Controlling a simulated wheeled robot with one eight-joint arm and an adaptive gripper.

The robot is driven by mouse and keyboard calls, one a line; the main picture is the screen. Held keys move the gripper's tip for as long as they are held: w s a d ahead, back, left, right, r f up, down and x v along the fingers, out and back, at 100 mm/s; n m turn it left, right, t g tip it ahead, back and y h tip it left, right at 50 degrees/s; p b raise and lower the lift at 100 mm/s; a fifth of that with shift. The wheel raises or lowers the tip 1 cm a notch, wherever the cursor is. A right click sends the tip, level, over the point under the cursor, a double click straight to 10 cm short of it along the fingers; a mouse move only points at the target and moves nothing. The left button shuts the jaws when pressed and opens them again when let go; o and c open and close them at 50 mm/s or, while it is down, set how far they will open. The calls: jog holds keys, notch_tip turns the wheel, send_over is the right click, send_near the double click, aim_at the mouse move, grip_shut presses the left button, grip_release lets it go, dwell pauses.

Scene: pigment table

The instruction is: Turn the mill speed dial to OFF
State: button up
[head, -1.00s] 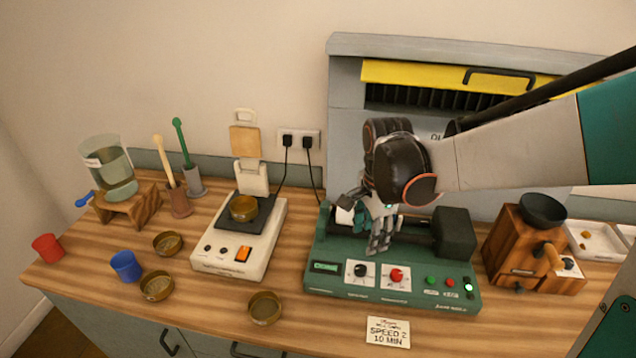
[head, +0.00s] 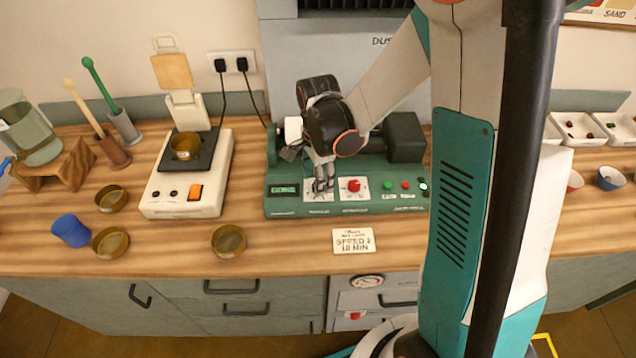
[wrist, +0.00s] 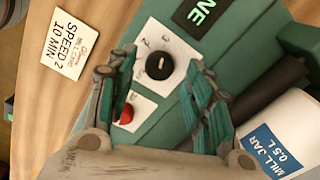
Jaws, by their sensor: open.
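The green mill (head: 300,208) stands on the wooden counter, with a display and controls on its front panel. Its black dial (wrist: 160,66) has a light mark on its face and sits on a white plate with small markings; which setting it points at is too small to tell. My gripper (head: 322,184) is over the front panel and hides most of the black dial in the head view. In the wrist view my gripper (wrist: 160,58) is open, its fingertips on either side of the dial. Contact cannot be told. The red knob (head: 353,185) is just right of it.
A card reading "SPEED 2 10 MIN" (head: 353,240) lies in front of the mill. The white mill jar (wrist: 285,130) lies on the mill behind the panel. A white scale (head: 165,205) with a brass bowl stands left. Counter between scale and mill is clear.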

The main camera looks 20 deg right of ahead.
jog(key=shift+f, duration=0.85)
jog(key=shift+c, duration=0.2)
jog(key=c, duration=1)
jog(key=shift+c, duration=0.2)
